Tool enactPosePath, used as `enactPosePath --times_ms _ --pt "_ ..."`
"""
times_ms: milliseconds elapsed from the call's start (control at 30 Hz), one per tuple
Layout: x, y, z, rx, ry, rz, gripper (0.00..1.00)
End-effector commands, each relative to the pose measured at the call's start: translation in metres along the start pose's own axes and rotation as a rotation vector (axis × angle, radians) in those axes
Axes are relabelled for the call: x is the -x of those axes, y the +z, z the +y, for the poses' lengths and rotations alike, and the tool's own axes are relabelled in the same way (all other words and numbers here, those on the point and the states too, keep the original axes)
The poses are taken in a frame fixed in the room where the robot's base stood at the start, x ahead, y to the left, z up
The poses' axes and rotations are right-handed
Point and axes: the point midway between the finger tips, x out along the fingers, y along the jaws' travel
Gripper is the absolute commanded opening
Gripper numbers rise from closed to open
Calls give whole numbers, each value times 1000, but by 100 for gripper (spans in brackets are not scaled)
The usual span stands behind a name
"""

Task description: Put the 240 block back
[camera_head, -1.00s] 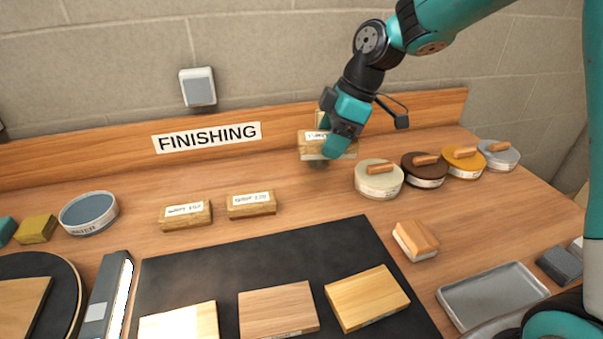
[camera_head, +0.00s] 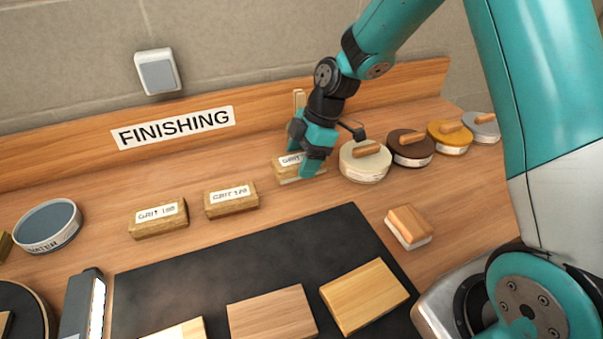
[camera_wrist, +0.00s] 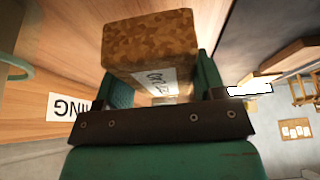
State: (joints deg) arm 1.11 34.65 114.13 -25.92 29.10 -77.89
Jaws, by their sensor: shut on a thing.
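My gripper (camera_head: 304,153) is shut on a tan block with a white "GRIT" label (camera_head: 288,170). The block's number is partly hidden by a finger. It is level, at the right end of the row of grit blocks, at or just above the bench; I cannot tell whether it touches. In the wrist view the block (camera_wrist: 150,45) sits between the two green fingers, its speckled brown face outward and its label partly covered. Two like blocks, a left one (camera_head: 158,218) and a middle one (camera_head: 231,200), rest on the bench to its left.
A cream tin (camera_head: 365,164) stands close to the right of the held block, with brown (camera_head: 411,149), orange (camera_head: 450,140) and grey (camera_head: 482,128) tins beyond. The wooden backboard (camera_head: 60,150) runs behind. A dark mat (camera_head: 250,260) with wood pieces lies in front.

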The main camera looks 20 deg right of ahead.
Motion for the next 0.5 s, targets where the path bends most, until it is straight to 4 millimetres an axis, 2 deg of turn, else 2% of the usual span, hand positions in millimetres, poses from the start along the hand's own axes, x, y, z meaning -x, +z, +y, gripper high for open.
enactPosePath --times_ms 400,500 --pt "-45 18 0 -1 -1 0 41" --pt "-47 19 0 1 1 0 41"
